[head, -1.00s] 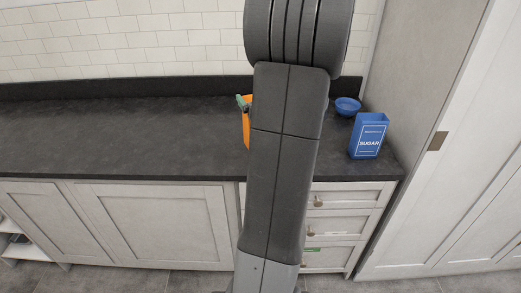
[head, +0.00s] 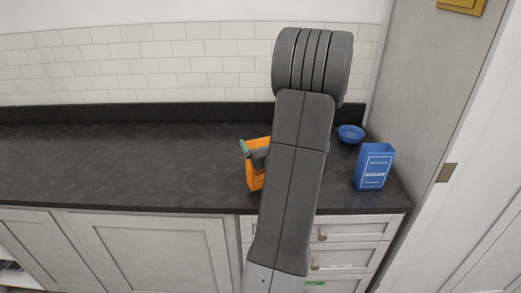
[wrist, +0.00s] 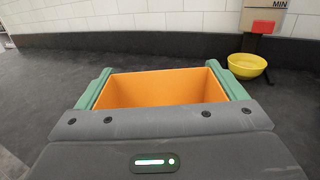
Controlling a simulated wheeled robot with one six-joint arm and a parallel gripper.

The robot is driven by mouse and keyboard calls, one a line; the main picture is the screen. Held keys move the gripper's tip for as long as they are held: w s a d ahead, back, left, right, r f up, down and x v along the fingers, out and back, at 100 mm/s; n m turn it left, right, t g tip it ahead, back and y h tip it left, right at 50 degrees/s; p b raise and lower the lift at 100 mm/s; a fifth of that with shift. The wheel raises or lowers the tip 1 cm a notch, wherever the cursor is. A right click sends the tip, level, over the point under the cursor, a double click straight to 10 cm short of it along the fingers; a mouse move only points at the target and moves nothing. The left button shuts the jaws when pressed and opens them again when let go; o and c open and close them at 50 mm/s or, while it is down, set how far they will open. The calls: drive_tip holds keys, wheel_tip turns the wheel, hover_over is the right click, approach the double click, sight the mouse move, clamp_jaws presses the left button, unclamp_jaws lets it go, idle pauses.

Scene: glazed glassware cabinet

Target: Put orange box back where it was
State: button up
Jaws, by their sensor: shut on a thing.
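The orange box (head: 256,179) is above or on the dark countertop, partly hidden behind my arm in the head view. In the wrist view the orange box (wrist: 160,92) is open at the top and looks empty inside. My gripper (wrist: 162,90) is shut on it, with a green finger pad against each side. In the head view my gripper (head: 257,153) shows only in part, with one green pad at the box's left. I cannot tell whether the box's bottom touches the counter.
A blue sugar box (head: 374,168) and a blue bowl (head: 350,134) stand at the counter's right end, beside a tall panel. The countertop (head: 120,165) is clear at left.

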drive_tip(key=shift+f, duration=1.35)
drive_tip(key=shift+f, duration=0.2)
drive_tip(key=o, duration=1.2)
drive_tip(key=shift+r, duration=0.15)
drive_tip(key=b+v, duration=0.2)
drive_tip(key=v, duration=1)
drive_tip(key=shift+b, duration=0.4)
